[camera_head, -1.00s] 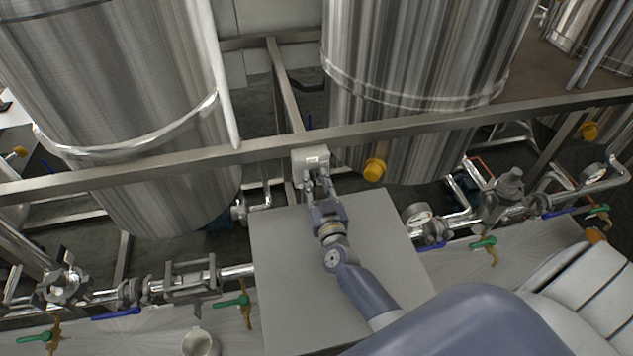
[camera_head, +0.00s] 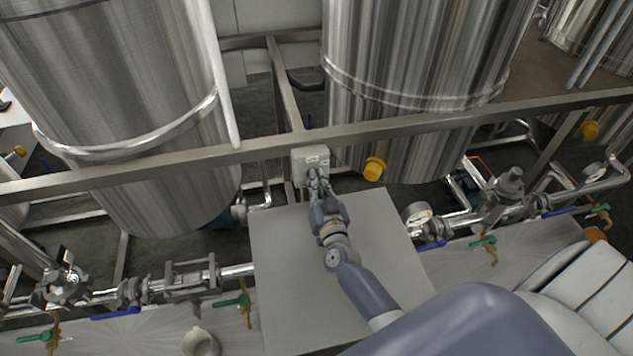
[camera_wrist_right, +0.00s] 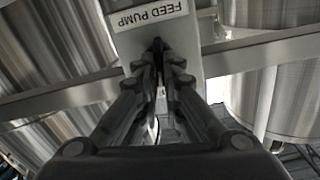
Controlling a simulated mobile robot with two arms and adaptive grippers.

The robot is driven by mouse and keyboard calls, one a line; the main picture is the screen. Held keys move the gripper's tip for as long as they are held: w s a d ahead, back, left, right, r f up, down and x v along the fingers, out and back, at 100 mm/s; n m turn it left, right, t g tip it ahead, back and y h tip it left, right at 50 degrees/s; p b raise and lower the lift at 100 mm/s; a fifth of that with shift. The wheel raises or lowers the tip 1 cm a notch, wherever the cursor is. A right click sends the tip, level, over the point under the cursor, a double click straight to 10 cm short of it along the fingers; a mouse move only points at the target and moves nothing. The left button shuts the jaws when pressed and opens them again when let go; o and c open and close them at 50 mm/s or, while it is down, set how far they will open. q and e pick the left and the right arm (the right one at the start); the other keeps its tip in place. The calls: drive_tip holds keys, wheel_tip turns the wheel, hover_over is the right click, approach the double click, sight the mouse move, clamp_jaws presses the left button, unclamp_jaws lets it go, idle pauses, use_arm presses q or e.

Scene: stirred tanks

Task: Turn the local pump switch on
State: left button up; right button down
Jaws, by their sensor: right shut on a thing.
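The local pump switch box (camera_head: 311,158) is a small light grey box mounted on the steel rail. In the right wrist view the switch box (camera_wrist_right: 192,36) carries a label reading "FEED PUMP". My right gripper (camera_head: 317,180) is at the front of the box, and in the right wrist view its fingers (camera_wrist_right: 160,62) come together around a small dark knob (camera_wrist_right: 157,45) below the label. The fingers hide most of the knob, so I cannot tell its position. My left gripper is not in view.
The steel rail (camera_head: 230,155) runs across in front of two large tanks (camera_head: 420,60). A yellow-orange knob (camera_head: 374,169) sits right of the box. A grey flat-topped surface (camera_head: 285,260) lies under my right arm. Pipes, a gauge (camera_head: 417,214) and green-handled valves (camera_head: 483,242) lie to the sides.

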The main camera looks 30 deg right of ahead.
drive_tip(key=shift+s+d+f+m+b, duration=0.15)
drive_tip(key=shift+m+b, duration=0.25)
drive_tip(key=shift+m, duration=1.25)
drive_tip(key=shift+w+d+f+m+b, duration=0.1)
drive_tip(key=shift+m+b, duration=0.3)
drive_tip(key=shift+m, duration=1.3)
drive_tip(key=shift+s+d+f+m+b, duration=0.15)
drive_tip(key=shift+m+b, duration=0.25)
drive_tip(key=shift+m, duration=1.25)
drive_tip(key=c, duration=1.7)
unclamp_jaws()
drive_tip(key=shift+r, duration=0.1)
drive_tip(key=v, duration=1.2)
